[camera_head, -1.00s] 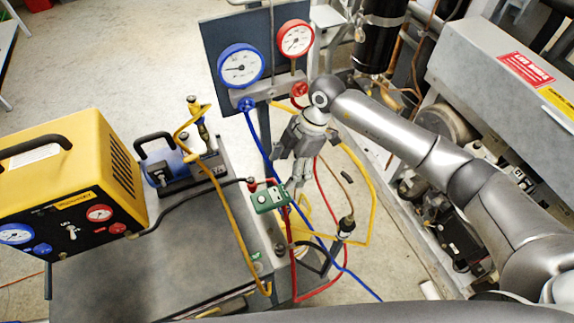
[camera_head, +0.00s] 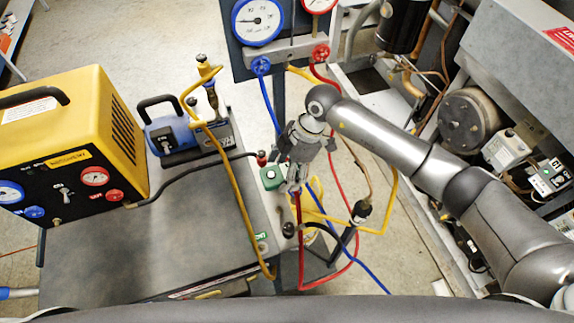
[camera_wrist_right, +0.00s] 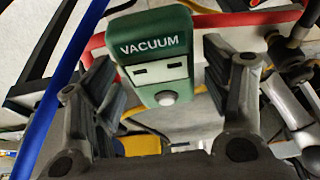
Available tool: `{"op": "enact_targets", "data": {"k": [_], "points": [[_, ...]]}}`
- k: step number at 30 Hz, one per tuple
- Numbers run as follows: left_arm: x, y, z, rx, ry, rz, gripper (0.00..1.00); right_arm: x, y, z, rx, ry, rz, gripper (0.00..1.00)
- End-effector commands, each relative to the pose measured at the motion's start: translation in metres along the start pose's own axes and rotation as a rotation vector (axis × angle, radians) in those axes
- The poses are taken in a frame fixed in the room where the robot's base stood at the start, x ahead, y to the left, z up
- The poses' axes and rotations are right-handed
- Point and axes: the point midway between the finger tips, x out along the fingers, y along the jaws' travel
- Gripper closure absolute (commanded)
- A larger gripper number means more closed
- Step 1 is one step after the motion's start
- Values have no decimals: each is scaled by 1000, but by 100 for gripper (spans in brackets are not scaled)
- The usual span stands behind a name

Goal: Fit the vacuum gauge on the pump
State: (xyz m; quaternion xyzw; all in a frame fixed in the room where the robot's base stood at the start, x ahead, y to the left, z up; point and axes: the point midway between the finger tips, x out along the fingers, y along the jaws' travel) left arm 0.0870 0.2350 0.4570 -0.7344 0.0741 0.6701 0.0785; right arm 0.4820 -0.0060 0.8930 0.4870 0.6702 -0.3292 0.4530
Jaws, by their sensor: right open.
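The vacuum gauge (camera_head: 272,177) is a small green box at the right end of the grey cart. In the right wrist view its face (camera_wrist_right: 158,62) reads VACUUM, with two dark windows and a round pale button. My right gripper (camera_head: 294,187) points down beside it; in the wrist view its open fingers (camera_wrist_right: 165,90) stand on either side of the gauge's lower part. I cannot tell whether they touch it. The blue pump (camera_head: 170,138) stands at the cart's back, with a brass fitting (camera_head: 212,98) and a yellow hose on top. My left gripper is not in view.
A yellow recovery machine (camera_head: 75,130) stands on the cart's left. A manifold with blue and red gauges (camera_head: 258,22) is behind my gripper. Blue, red and yellow hoses hang around it. The cart's front top (camera_head: 170,245) is mostly clear. The compressor rack is at right.

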Motion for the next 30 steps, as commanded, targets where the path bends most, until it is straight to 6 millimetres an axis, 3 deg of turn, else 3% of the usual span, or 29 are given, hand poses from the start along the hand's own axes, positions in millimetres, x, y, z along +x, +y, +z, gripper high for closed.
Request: {"op": "enact_targets", "data": {"k": [5,14,30], "points": [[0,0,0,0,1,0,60,0,0,0,0,0,0,31],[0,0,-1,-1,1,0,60,0,0,0,0,0,0,68],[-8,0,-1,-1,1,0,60,-8,1,-3,-1,1,2,68]]}}
